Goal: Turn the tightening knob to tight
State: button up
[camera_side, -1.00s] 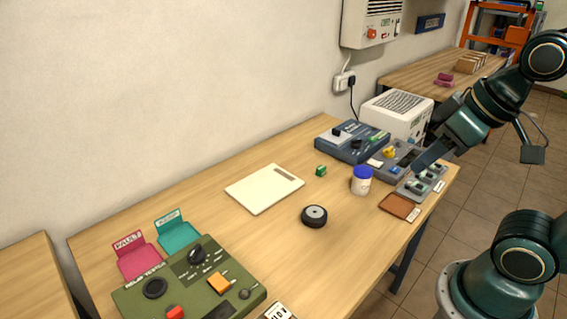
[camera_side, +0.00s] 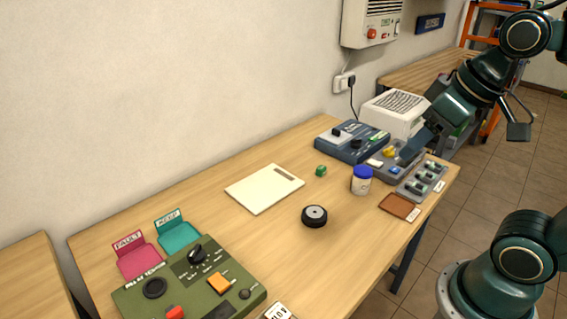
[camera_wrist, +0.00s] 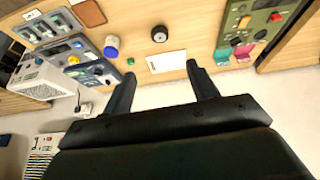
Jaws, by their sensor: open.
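A yellow knob (camera_side: 389,152) stands on a grey device (camera_side: 380,167) at the far right end of the table, and it also shows in the wrist view (camera_wrist: 73,60). I cannot read whether it is the tightening knob or how it is set. A blue device (camera_side: 338,147) with black knobs sits to its left. A green tester (camera_side: 138,300) with black knobs is at the near left. My gripper (camera_wrist: 161,69) is open and empty in the wrist view. In the side view my gripper (camera_side: 410,147) is beside the yellow knob in the picture, in front of part of the grey device.
A tray of several cells (camera_side: 424,178), a blue-lidded jar (camera_side: 361,181), a brown pad (camera_side: 399,207), a black wheel-like disc (camera_side: 314,216), a green block (camera_side: 321,170) and a white board (camera_side: 258,193) share the table. A white vented box (camera_side: 393,113) stands behind.

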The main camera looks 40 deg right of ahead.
jog(key=w+d+r+g, duration=0.2)
jog(key=w+d+r, duration=0.1)
jog(key=w+d, duration=0.55)
jog(key=g, duration=0.3)
send_over(390, 148)
notch_tip(390, 148, down, 17)
jog(key=shift+f, duration=0.15)
jog(key=shift+f, duration=6.8)
jog(key=shift+c, duration=0.5)
